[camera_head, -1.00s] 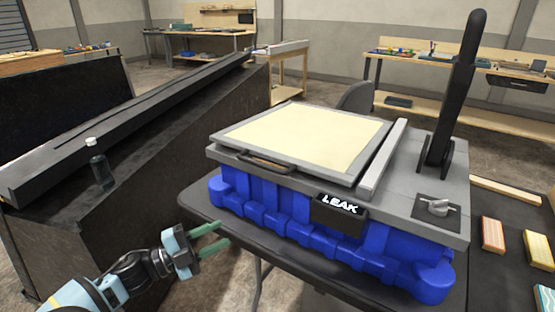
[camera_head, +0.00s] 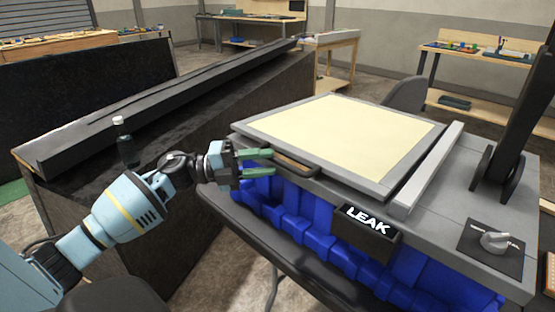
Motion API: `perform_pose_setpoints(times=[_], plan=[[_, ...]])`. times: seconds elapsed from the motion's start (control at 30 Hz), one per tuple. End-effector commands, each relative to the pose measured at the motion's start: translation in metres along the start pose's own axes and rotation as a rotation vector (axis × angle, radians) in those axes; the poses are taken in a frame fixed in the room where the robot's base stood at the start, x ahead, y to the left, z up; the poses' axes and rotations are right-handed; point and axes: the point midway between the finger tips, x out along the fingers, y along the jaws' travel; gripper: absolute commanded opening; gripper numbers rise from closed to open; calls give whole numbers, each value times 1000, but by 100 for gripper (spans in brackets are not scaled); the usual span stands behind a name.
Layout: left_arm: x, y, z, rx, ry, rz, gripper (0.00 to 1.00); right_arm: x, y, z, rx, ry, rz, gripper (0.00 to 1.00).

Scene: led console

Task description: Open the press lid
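The press lid (camera_head: 345,144) is a flat grey frame with a cream panel, lying closed on top of the grey press with its blue base (camera_head: 311,218). Its handle (camera_head: 293,164) sticks out from the near left edge. My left gripper (camera_head: 273,163) is at the handle's left end, its two green fingers apart, one higher and one lower. The upper finger appears to overlap the handle's end; whether it touches cannot be told. My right gripper is not in view.
A black LEAK sign (camera_head: 367,221) hangs on the press front. A knob (camera_head: 495,241) and a tall black lever (camera_head: 516,125) are at the right.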

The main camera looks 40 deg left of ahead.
Motion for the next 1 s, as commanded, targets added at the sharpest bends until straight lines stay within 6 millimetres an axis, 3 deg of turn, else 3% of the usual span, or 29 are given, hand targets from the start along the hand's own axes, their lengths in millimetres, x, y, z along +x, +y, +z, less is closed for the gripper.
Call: perform_pose_setpoints(times=[0.23, 0.63, 0.9, 1.0], plan=[[30, -2, 0, 1, 0, -3, 35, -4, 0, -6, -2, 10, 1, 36], [36, 0, 0, 0, -1, 0, 35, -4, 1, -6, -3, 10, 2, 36], [36, 0, 0, -1, 0, 0, 0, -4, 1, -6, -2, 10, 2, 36], [36, 0, 0, -1, 0, 0, 0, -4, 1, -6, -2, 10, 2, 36]])
